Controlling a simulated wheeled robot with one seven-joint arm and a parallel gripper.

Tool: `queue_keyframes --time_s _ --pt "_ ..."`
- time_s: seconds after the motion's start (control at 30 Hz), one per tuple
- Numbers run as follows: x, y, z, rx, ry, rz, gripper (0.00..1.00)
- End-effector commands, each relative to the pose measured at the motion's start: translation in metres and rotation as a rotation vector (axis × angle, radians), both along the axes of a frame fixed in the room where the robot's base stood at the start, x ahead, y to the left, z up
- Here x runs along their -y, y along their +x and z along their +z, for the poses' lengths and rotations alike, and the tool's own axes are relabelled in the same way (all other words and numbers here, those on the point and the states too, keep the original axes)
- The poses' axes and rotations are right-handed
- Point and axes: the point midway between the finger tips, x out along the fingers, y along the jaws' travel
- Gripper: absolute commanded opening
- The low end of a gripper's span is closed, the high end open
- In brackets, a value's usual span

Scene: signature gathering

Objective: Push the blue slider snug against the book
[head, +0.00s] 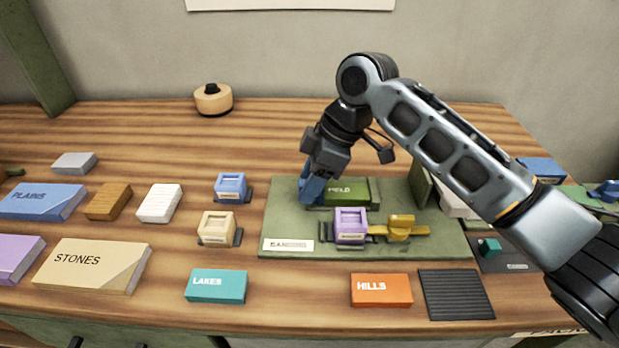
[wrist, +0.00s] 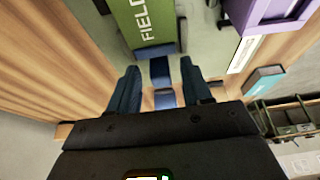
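The green book (head: 347,193), marked FIELD, lies on the green board (head: 285,228) and also shows at the top of the wrist view (wrist: 145,18). The blue slider (wrist: 160,70) is at the book's end nearest my gripper, low between my fingers. My gripper (wrist: 159,67) is open, with one dark blue finger on each side of the slider. I cannot tell whether either finger touches it. In the head view my gripper (head: 311,188) reaches down at the book's left end, and slider and fingers are hard to separate there. Whether slider and book touch is unclear.
A purple block (head: 350,226) and a yellow slider piece (head: 400,228) stand on the board in front of the book. Blue (head: 230,186) and cream (head: 217,228) blocks stand to the left. Teal LAKES (head: 216,287) and orange HILLS (head: 381,290) pieces lie along the front.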

Motion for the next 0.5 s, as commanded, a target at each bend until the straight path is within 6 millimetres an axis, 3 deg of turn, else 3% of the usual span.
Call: queue_keyframes --time_s 0.27,0.5 --pt "0.001 0.000 0.003 0.001 0.002 0.000 0.49" --pt "0.014 0.000 0.035 0.003 0.003 -0.001 0.49"
